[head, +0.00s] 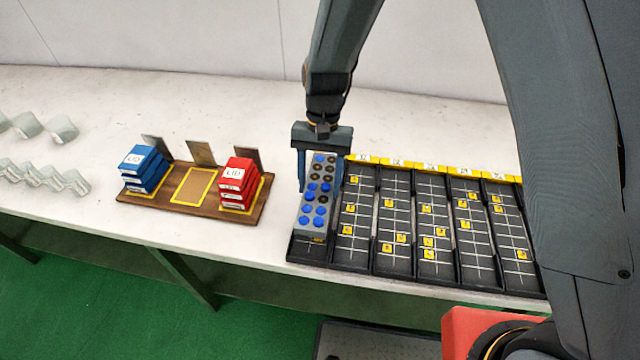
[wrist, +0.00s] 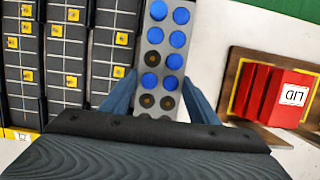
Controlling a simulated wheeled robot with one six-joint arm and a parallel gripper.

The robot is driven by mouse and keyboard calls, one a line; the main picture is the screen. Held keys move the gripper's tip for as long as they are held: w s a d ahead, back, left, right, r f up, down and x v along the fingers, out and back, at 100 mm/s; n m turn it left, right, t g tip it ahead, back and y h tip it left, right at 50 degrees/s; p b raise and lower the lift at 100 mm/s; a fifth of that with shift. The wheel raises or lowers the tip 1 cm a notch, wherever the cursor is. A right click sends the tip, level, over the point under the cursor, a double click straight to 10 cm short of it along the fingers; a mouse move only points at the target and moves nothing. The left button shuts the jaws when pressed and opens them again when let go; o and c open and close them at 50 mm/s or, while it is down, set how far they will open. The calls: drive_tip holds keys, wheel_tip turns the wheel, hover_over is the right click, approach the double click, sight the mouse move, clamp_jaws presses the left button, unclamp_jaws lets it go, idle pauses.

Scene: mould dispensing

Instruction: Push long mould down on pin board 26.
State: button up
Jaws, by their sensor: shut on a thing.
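The long mould (head: 317,203) is a grey block with two columns of round cavities, several filled blue and several dark. It sits over the leftmost pin board (head: 304,249), whose black front edge shows below it. Whether it is fully seated on the pins I cannot tell. My gripper (head: 320,178) is shut on the long mould, with one finger on each long side. In the wrist view the mould (wrist: 163,62) runs away between my blue fingers. The number 26 is not readable.
More black pin boards (head: 405,270) with yellow tags lie directly right of the mould. A wooden rack (head: 190,196) with blue boxes (head: 144,168) and red boxes (head: 236,183) stands to the left. White table is bare between rack and boards.

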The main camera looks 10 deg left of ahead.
sight(318, 191)
drive_tip(key=shift+r+p, duration=1.45)
drive_tip(key=shift+r, duration=0.7)
